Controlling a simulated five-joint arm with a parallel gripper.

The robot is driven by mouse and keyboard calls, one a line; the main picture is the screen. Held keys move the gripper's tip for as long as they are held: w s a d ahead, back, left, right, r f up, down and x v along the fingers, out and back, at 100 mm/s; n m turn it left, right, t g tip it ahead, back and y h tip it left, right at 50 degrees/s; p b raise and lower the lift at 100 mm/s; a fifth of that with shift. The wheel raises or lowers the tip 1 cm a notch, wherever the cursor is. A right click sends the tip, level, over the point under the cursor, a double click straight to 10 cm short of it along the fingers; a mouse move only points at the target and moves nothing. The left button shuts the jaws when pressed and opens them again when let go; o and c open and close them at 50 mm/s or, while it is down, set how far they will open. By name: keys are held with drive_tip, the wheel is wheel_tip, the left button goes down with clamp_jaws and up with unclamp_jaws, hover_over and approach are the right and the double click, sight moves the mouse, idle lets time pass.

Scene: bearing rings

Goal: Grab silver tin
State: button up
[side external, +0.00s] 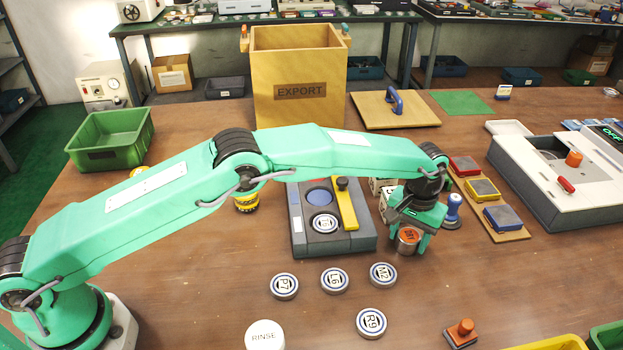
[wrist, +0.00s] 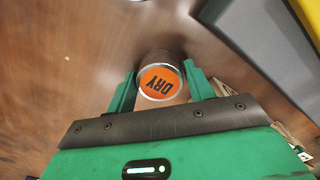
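The silver tin (side external: 408,240) with an orange lid stands upright on the brown table, under my gripper. In the wrist view its lid (wrist: 160,82) reads DRY, and its metal side shows beyond the lid. My gripper (side external: 409,243) points down over the tin with one green finger on each side of it. In the wrist view the fingertips (wrist: 160,75) lie very close to the tin's left and right edges. Whether they touch it cannot be told. The lower part of the tin is partly hidden by the fingers in the side view.
A grey fixture (side external: 365,243) with a yellow bar stands left of my gripper. A blue-handled stamp (side external: 453,208) and an ink-pad board (side external: 515,236) are close on the right. Several labelled rings (side external: 334,280) and a white RINSE tin (side external: 265,335) lie in front.

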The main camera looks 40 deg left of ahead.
sight(410, 237)
drive_tip(key=c, duration=0.6)
drive_tip(key=shift+r, duration=0.15)
drive_tip(key=shift+r, duration=1.2)
drive_tip(key=shift+s+d+r, duration=0.1)
drive_tip(key=shift+s+r, duration=0.05)
drive_tip(key=shift+r, duration=0.7)
drive_tip(key=s+d+r, duration=0.1)
drive_tip(key=s+r, duration=0.1)
drive_tip(key=s, duration=0.1)
drive_tip(key=s+d+r, duration=0.2)
drive_tip(key=s, duration=0.1)
drive_tip(key=s+d+r, duration=0.2)
drive_tip(key=s, duration=0.2)
drive_tip(key=shift+d+r, duration=0.15)
drive_tip(key=shift+r, duration=0.15)
